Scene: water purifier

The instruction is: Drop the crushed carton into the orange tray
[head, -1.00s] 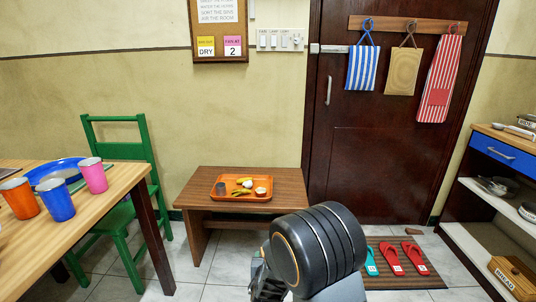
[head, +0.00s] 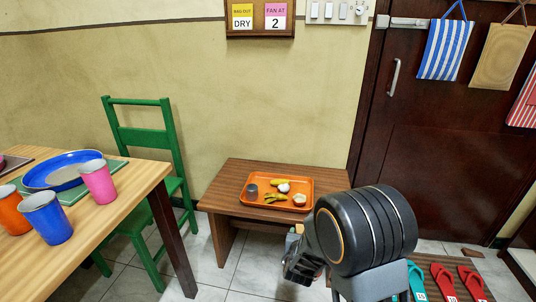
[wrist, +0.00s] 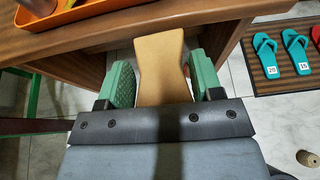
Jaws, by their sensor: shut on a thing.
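The crushed carton (wrist: 161,65) is a tan, pinched-in block in the wrist view. My gripper (wrist: 162,80) is shut on it, with a green pad on each side. In the head view my gripper (head: 302,262) is at the front of the low wooden bench, mostly hidden by my own arm. The orange tray (head: 304,185) lies on the bench, holding a grey cup, yellow pieces, a white piece and a small pale cup. In the wrist view the tray's edge (wrist: 82,14) is at the top left, beyond the carton. The carton is apart from the tray.
The bench (head: 228,188) has bare wood around the tray. A green chair (head: 145,140) and a dining table (head: 130,190) with cups stand on the left. Sandals (head: 443,280) lie on a mat at the right, before a dark door (head: 440,170).

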